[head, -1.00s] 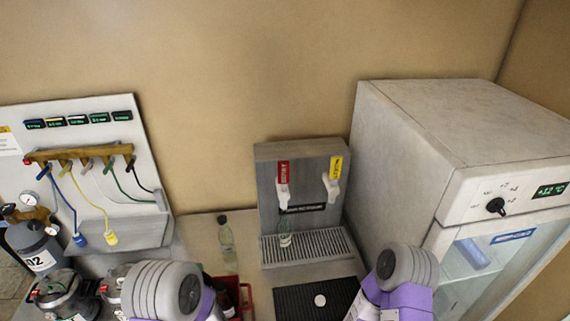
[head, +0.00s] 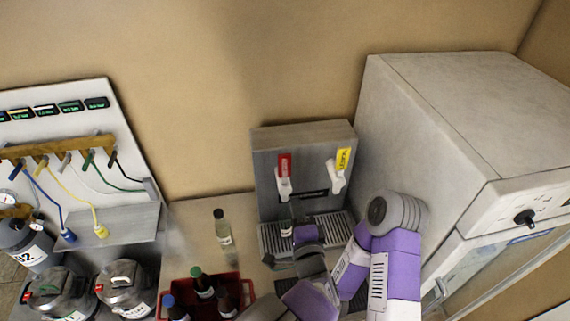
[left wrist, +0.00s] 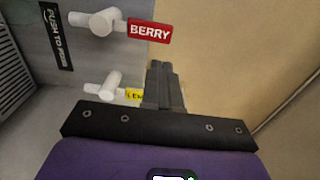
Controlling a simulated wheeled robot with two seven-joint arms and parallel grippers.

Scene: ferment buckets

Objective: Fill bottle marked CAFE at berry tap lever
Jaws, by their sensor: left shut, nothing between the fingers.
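The berry tap lever (head: 283,185) is white with a red tag, on the left of the grey dispenser; its BERRY tag (left wrist: 150,31) reads clearly in the left wrist view. A small bottle (head: 286,234) stands upright on the drip tray below that tap, partly hidden by my left arm. Its marking and contents are too small to tell. My left gripper (head: 289,217) is in front of the dispenser, near and below the berry lever. In the left wrist view its fingers (left wrist: 160,68) are together and empty, apart from the BERRY tag. My right gripper does not show.
The yellow-tagged tap (head: 337,178) is to the right. A dark-capped bottle (head: 222,230) stands on the counter left of the dispenser. A red crate (head: 240,282) holds several bottles. Steel kegs (head: 125,285) stand at left; a large grey cabinet (head: 440,140) stands at right.

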